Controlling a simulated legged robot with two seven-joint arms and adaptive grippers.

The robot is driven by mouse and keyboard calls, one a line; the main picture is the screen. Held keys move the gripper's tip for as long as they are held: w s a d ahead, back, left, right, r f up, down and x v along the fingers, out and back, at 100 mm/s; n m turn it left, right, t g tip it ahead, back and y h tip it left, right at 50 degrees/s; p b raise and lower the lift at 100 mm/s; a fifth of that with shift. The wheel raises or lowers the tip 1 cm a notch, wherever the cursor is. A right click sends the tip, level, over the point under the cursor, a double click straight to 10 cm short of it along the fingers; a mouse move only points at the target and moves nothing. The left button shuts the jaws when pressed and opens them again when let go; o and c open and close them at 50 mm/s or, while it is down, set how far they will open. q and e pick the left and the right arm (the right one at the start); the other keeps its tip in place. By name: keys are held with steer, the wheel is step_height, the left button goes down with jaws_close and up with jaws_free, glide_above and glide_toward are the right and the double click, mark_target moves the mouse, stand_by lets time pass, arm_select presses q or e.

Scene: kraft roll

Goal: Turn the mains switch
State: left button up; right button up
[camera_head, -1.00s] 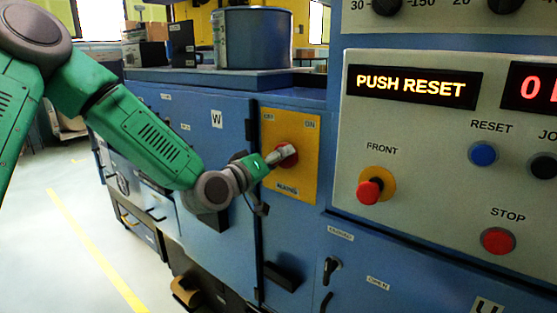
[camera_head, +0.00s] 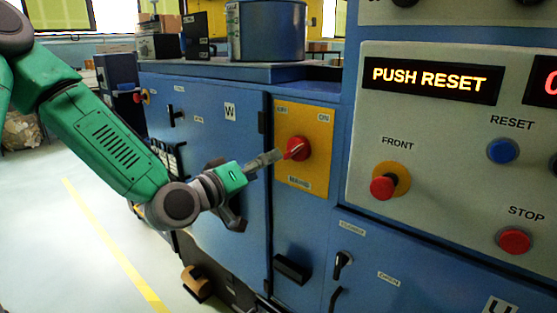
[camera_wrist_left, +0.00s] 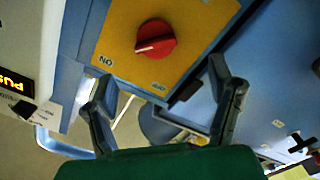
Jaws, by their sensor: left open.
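The mains switch is a red round knob (camera_head: 298,148) on a yellow plate (camera_head: 311,181) marked OFF at upper left and ON at upper right. A pale mark runs slantwise across the knob. In the left wrist view the knob (camera_wrist_left: 155,38) shows whole, with its pale mark at its lower left. My left gripper (camera_head: 272,157) points at the knob from the left. In the wrist view its two fingers are spread and empty (camera_wrist_left: 160,78), and the knob lies beyond the fingertips, not between them. My right gripper is not in view.
The control panel on the right has a lit PUSH RESET display (camera_head: 430,79), a red FRONT button (camera_head: 383,187), a blue RESET button (camera_head: 503,151) and a red STOP button (camera_head: 514,241). Black handles (camera_head: 291,269) stick out below the plate. Open floor lies at left.

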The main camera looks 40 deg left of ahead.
arm_select(q)
steer(key=shift+s+a, duration=0.15)
steer(key=shift+s, duration=1.05)
steer(key=shift+f, duration=0.15)
